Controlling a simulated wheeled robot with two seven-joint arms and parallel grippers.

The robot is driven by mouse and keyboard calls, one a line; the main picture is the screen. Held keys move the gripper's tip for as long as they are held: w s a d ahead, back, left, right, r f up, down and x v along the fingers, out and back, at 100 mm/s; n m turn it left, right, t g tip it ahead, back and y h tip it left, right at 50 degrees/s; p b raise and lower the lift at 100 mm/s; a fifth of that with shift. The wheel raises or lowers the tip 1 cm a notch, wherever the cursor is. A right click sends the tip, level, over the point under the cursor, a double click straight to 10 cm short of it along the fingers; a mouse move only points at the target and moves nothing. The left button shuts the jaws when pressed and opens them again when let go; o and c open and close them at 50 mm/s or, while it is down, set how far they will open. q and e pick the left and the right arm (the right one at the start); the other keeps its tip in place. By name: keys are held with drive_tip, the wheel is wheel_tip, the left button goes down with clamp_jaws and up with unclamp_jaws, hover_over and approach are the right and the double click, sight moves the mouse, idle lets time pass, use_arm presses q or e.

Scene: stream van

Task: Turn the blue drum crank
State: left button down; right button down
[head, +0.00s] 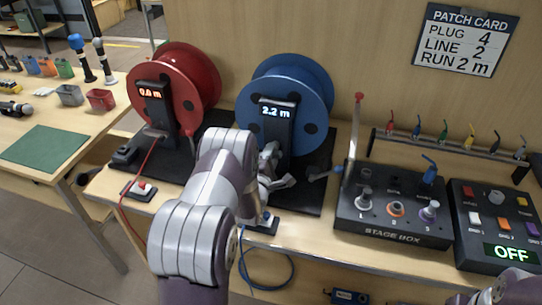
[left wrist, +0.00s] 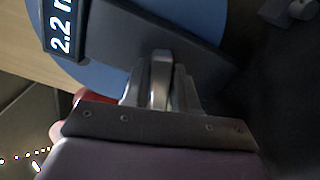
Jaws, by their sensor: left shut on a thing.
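The blue drum (head: 312,82) stands upright on a black base. Its dark post carries a display reading 2.2 m, and both also show in the left wrist view, the drum (left wrist: 105,78) and the display (left wrist: 62,30). My left gripper (head: 270,172) is at the front of this post, low down. In the left wrist view its fingers (left wrist: 160,82) are closed together on the crank's grip, in front of the dark post. The crank is mostly hidden by my fingers and arm. My right gripper is out of view; only part of my right arm shows at the lower right.
The stage box (head: 392,232) and a switch panel reading OFF (head: 492,215) are to the right. Blue cable (head: 270,282) hangs at the bench front. A side table with a green mat (head: 42,147) is at left.

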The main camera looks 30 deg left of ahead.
use_arm(q)
drive_tip(key=shift+f+m, duration=0.1)
drive_tip(key=shift+m, duration=0.2)
idle(1.2)
drive_tip(key=c, duration=1)
unclamp_jaws()
drive_tip(key=shift+c, duration=0.2)
drive_tip(key=b+v, duration=0.1)
drive_tip(key=v, duration=1.1)
drive_tip(key=shift+s, duration=0.4)
drive_tip(key=shift+d, duration=0.1)
